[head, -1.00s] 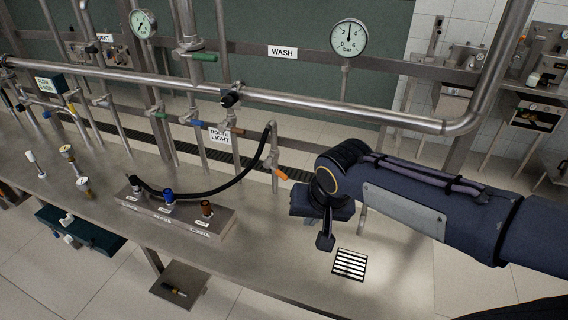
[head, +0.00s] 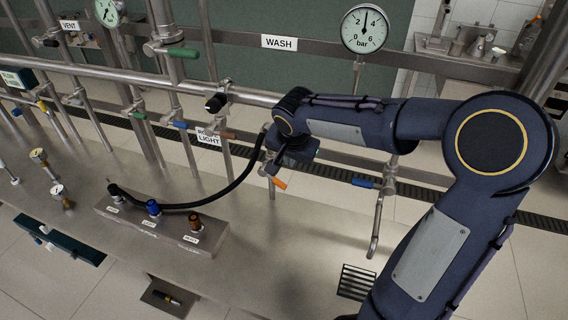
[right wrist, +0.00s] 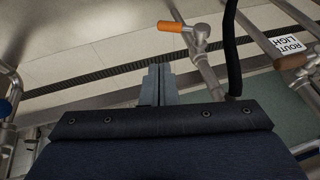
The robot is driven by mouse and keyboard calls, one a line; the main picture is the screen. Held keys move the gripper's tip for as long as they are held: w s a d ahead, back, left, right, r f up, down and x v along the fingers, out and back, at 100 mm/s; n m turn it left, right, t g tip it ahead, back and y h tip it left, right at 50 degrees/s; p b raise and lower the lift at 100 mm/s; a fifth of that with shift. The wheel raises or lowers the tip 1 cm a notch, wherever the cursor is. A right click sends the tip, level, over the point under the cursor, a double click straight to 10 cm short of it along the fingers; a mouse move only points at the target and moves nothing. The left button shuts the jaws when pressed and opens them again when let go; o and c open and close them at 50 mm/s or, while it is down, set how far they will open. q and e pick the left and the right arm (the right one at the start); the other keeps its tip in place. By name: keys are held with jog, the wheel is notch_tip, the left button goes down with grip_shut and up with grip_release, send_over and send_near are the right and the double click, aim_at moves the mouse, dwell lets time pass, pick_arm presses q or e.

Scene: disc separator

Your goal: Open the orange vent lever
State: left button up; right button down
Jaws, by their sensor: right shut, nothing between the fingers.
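An orange lever (head: 278,183) sits low on a vertical pipe behind the right part of the steel bench. It also shows at the top of the right wrist view (right wrist: 172,27), sticking out to the left from a steel valve body. My right gripper (head: 272,170) is just above the lever in the head view, partly hidden by its own wrist. In the right wrist view its fingers (right wrist: 157,75) are together and empty. Their tips are apart from the lever, which lies beyond them and slightly to the right. My left gripper is not in view.
A black hose (head: 222,197) runs from the steel connector block (head: 170,232) up to the pipe beside my right wrist. A blue-handled valve (head: 364,183) with a spout is right of my gripper. A drain grate (head: 356,281) lies below.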

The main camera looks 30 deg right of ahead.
jog(key=b, duration=0.4)
send_near(282, 182)
jog(key=x, duration=0.5)
jog(key=shift+w+f, duration=0.2)
jog(key=shift+f, duration=0.3)
